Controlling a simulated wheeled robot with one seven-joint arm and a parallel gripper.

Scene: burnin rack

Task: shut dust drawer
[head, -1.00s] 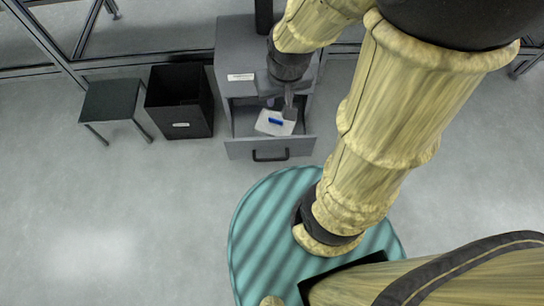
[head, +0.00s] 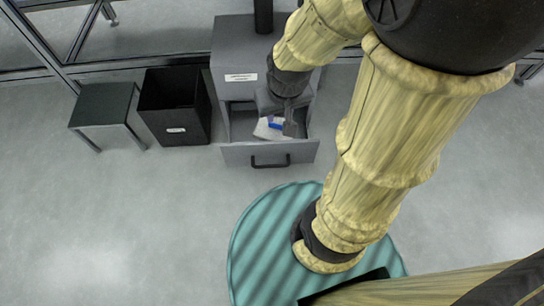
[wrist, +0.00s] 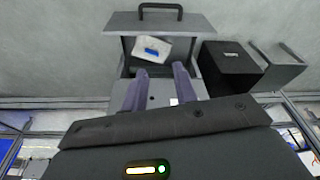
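The dust drawer (head: 233,155) stands pulled out from the grey cabinet (head: 235,62), with a black bar handle (head: 271,163) on its front panel. A white item with a blue piece on it (head: 268,130) lies inside, partly hidden by my gripper (head: 290,122). In the wrist view, the drawer's front panel (wrist: 145,22) is at the top, with the white and blue item (wrist: 152,47) behind it. My gripper (wrist: 160,70) has its two fingers apart with nothing between them. It is over the drawer, behind the front panel; I cannot tell whether it touches anything.
A black open bin (head: 172,110) stands on the floor left of the cabinet, and a small dark stool or table (head: 103,104) stands left of it. Dark frame rails run along the back. The floor in front of the drawer and to its left is clear.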

